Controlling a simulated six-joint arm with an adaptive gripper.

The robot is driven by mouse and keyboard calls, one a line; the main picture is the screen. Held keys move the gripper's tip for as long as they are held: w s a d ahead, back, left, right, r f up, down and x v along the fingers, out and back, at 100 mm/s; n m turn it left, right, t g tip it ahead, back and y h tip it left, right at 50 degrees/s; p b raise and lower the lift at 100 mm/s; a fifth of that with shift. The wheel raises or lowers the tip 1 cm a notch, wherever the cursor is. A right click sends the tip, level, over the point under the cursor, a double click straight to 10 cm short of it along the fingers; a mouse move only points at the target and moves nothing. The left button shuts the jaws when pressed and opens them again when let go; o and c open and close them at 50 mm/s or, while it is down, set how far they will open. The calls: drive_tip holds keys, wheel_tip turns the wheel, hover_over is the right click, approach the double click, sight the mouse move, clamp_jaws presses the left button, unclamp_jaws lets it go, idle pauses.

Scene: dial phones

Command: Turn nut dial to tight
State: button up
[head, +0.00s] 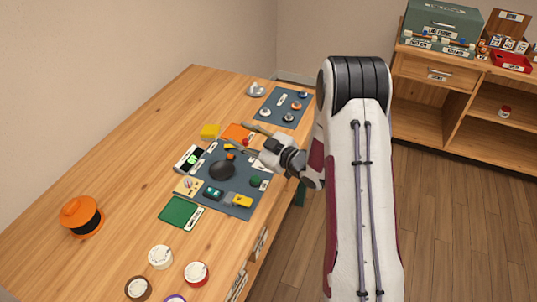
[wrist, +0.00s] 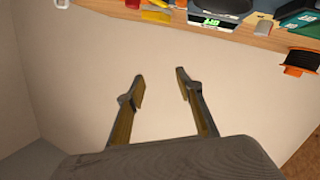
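My gripper (wrist: 160,88) is open and empty in the wrist view, its two fingers apart with only pale wall behind them. In the head view my gripper (head: 246,143) is above the far right part of the dark mat (head: 228,205). My gripper hides part of the mat's right side.
A second mat (head: 270,112) with small round pieces lies at the far end. An orange and black spool (head: 82,217) stands at the left. Several round-topped pots, one white (head: 160,256), stand in front. The table's (head: 110,180) left middle is clear.

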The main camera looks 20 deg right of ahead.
drive_tip(key=w+a+r+n+g+y, duration=0.15)
drive_tip(key=a+n+g+y, duration=0.4)
drive_tip(key=n, duration=1.05)
drive_tip(key=s+d+f+n+g+h, duration=0.1)
drive_tip(key=d+n+g+h, duration=0.3)
drive_tip(key=d+n, duration=0.4)
drive_tip(key=s+d+f+n+g+h, duration=0.2)
drive_tip(key=d+n, duration=0.6)
drive_tip(key=n, duration=0.9)
drive_tip(key=shift+d+f+g+h, duration=0.15)
drive_tip(key=shift+f+g+h, duration=0.55)
drive_tip(key=shift+g+h, duration=0.5)
drive_tip(key=shift+f, duration=0.1)
